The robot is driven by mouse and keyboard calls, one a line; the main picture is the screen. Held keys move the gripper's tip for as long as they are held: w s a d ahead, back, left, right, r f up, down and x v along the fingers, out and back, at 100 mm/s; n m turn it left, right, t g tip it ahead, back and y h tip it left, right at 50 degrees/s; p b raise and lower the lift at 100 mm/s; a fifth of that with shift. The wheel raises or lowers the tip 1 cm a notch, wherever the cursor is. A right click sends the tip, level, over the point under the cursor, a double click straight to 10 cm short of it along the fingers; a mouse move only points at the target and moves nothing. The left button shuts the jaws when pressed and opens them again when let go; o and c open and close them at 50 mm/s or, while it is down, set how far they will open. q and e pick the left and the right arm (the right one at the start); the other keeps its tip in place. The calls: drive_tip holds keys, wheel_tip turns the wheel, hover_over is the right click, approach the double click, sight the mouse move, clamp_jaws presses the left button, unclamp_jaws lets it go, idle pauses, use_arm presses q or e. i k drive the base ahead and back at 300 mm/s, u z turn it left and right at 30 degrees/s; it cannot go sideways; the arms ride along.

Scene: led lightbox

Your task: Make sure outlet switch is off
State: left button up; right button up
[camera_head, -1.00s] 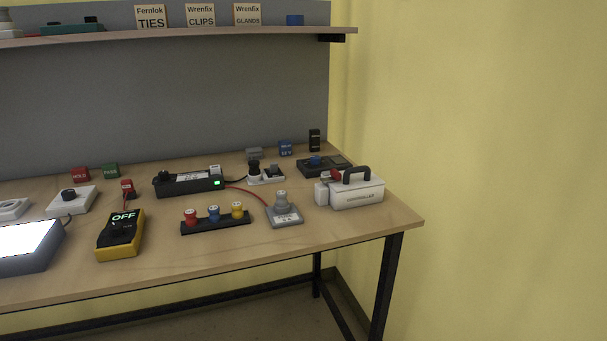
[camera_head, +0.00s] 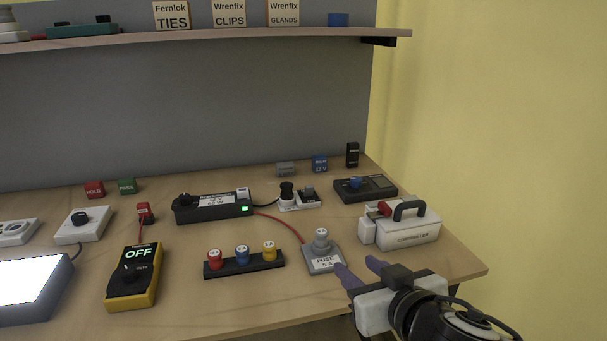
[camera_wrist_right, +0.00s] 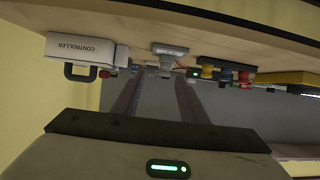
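A small white outlet (camera_head: 288,207) sits near the back of the bench, with a black plug (camera_head: 287,191) in its left side. A grey switch piece (camera_head: 308,194) is on its right side; its on or off position is too small to tell. My right gripper (camera_head: 361,269) is at the bench's front right, in front of the outlet and beside the grey fuse holder. Its two purple fingers are apart with nothing between them; the right wrist view also shows the gripper (camera_wrist_right: 158,85) open. My left gripper is not in view.
The fuse holder (camera_head: 323,263), controller box (camera_head: 410,238), dark box with blue knob (camera_head: 378,190) and black power supply (camera_head: 208,212) surround the outlet. A strip with red, blue and yellow knobs (camera_head: 243,267) and a yellow meter (camera_head: 133,284) stand left. A shelf (camera_head: 230,35) hangs above.

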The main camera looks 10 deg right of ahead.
sight(309, 190)
drive_tip(key=u, duration=0.05)
drive_tip(key=i, duration=1.05)
drive_tip(key=u, duration=0.1)
